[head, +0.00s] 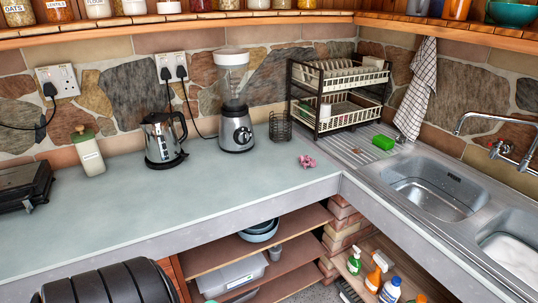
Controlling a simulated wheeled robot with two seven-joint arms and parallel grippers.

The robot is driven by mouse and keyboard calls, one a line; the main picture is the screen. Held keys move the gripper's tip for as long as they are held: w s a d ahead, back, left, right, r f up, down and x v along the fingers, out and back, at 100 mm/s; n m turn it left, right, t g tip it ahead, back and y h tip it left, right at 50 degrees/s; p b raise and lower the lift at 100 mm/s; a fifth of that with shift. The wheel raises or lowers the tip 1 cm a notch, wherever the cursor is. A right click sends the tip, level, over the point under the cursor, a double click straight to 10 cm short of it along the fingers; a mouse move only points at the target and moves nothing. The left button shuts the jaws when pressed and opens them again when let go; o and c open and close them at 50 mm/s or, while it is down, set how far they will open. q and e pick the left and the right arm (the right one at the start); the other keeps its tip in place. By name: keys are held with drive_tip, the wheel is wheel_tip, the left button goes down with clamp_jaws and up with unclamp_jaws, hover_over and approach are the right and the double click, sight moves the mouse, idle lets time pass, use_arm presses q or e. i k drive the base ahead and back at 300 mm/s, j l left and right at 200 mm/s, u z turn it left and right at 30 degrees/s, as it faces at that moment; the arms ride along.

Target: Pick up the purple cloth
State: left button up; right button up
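A small crumpled pinkish-purple cloth (306,161) lies on the grey-green worktop (215,200), near the inner corner where the worktop meets the sink unit. It lies in front of a dark wire mesh holder (280,127) and apart from it. Nothing covers the cloth in the head view. Neither of my grippers can be made out in this view.
A blender (237,132), a kettle (162,140) and a pale green-lidded canister (88,152) stand toward the wall. A two-tier dish rack (340,113) stands behind right. The steel sink (435,200) is at right. The worktop's front is clear.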

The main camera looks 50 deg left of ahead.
sight(307, 160)
drive_tip(key=u, duration=1.3)
drive_tip(key=i, duration=0.1)
